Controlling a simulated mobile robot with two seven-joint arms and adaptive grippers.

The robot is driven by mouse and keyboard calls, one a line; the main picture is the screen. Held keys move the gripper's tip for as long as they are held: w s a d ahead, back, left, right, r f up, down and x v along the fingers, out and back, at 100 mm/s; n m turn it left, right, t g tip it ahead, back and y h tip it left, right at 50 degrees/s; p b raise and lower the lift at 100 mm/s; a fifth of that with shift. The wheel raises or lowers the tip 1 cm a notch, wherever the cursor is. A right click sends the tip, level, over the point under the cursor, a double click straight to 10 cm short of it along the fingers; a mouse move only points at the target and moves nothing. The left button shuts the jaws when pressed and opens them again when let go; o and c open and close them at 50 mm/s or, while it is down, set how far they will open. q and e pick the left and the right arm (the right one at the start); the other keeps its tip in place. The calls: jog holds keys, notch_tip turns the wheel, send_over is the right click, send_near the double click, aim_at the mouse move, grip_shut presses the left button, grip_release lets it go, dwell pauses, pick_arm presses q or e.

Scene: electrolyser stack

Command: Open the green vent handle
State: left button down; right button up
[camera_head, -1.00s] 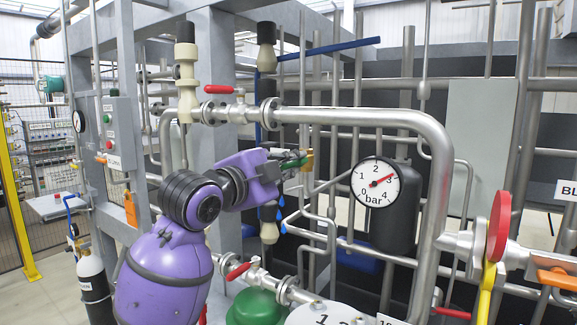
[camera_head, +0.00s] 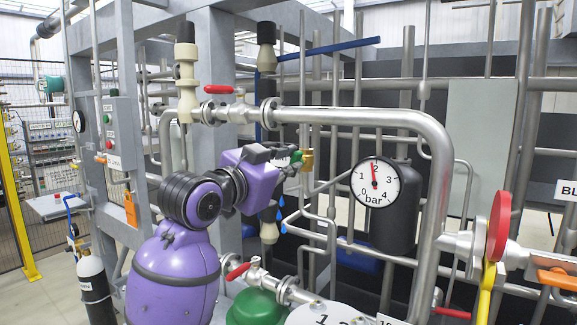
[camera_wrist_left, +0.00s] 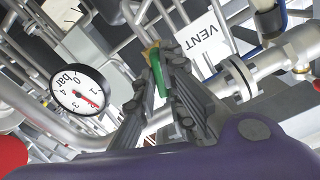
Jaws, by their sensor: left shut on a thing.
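The green vent handle (camera_wrist_left: 158,80) is between the fingers of my left gripper (camera_wrist_left: 168,88) in the left wrist view, and the gripper is shut on it. In the head view the gripper (camera_head: 291,161) is at the brass vent valve (camera_head: 307,160), and a bit of green handle (camera_head: 297,156) shows there. The fingers hide part of the handle. A white VENT label (camera_wrist_left: 204,42) is close by in the wrist view. The pressure gauge (camera_head: 375,183) has its red needle near 2 bar. My right gripper is not in view.
A red-handled valve (camera_head: 219,89) and thick pipe (camera_head: 360,115) run above my wrist. Another red-handled valve (camera_head: 238,271) and a green dome (camera_head: 257,306) are below. Thin vertical pipes crowd behind the vent valve. A red disc (camera_head: 498,226) is at right.

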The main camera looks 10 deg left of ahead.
pick_arm(q)
jog(key=n, duration=0.4)
jog(key=c, duration=1.7)
grip_release()
jog(key=shift+v, duration=3.55)
